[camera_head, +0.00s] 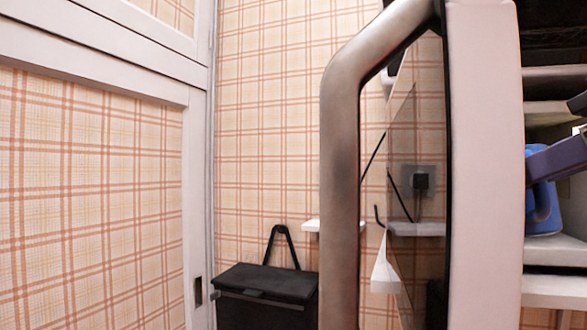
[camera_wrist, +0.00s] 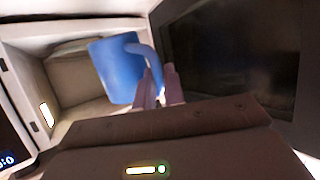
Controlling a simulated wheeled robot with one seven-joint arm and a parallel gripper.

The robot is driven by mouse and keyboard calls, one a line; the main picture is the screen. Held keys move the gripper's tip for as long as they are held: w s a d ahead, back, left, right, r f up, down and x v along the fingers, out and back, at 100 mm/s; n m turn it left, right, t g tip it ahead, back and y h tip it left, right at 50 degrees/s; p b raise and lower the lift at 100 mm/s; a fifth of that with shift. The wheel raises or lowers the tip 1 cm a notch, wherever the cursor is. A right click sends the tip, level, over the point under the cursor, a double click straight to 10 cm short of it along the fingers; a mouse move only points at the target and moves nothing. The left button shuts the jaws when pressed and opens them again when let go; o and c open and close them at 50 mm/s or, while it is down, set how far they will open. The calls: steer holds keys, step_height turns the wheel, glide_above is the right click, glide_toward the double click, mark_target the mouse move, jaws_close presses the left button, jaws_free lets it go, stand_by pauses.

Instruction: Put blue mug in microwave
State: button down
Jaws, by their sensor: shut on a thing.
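The blue mug (camera_wrist: 112,70) hangs in my gripper (camera_wrist: 159,85) at the mouth of the microwave in the wrist view. The fingers are shut on the mug's handle. The microwave's pale cavity (camera_wrist: 72,82) shows behind and left of the mug. I cannot tell how deep the mug is or whether it touches the floor. In the head view, part of the blue mug (camera_head: 543,212) shows at the right, partly hidden by the door's edge and my purple gripper parts. The open microwave door (camera_head: 484,170) stands close in front, with its thick metal handle (camera_head: 340,180).
In the wrist view, the dark inner face of the door (camera_wrist: 232,60) lies close to the right of my gripper. A black bin (camera_head: 265,292) stands by the plaid wall in the head view. A white cabinet (camera_head: 195,150) stands at the left.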

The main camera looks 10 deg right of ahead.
steer(key=w+d, duration=0.1)
steer(key=w, duration=0.2)
steer(key=w+d, duration=0.4)
steer(key=w, duration=0.1)
steer(key=shift+w+d+f, duration=0.15)
steer(key=shift+w+d, duration=0.1)
steer(key=shift+w, duration=0.1)
steer(key=w+d+p, duration=0.1)
steer(key=w+d, duration=0.1)
steer(key=w, duration=0.2)
steer(key=w+d+p, duration=0.1)
steer(key=w+d, duration=0.1)
steer(key=w, duration=0.1)
steer(key=w+d+p, duration=0.1)
steer(key=w+d, duration=0.2)
steer(key=w, duration=0.1)
steer(key=shift+w+f, duration=0.25)
steer(key=shift+w, duration=0.05)
steer(key=shift+w+d+f, duration=0.1)
steer(key=shift+w+f, duration=0.05)
steer(key=shift+f, duration=0.05)
steer(key=shift+f+b, duration=0.45)
steer(key=shift+f, duration=0.1)
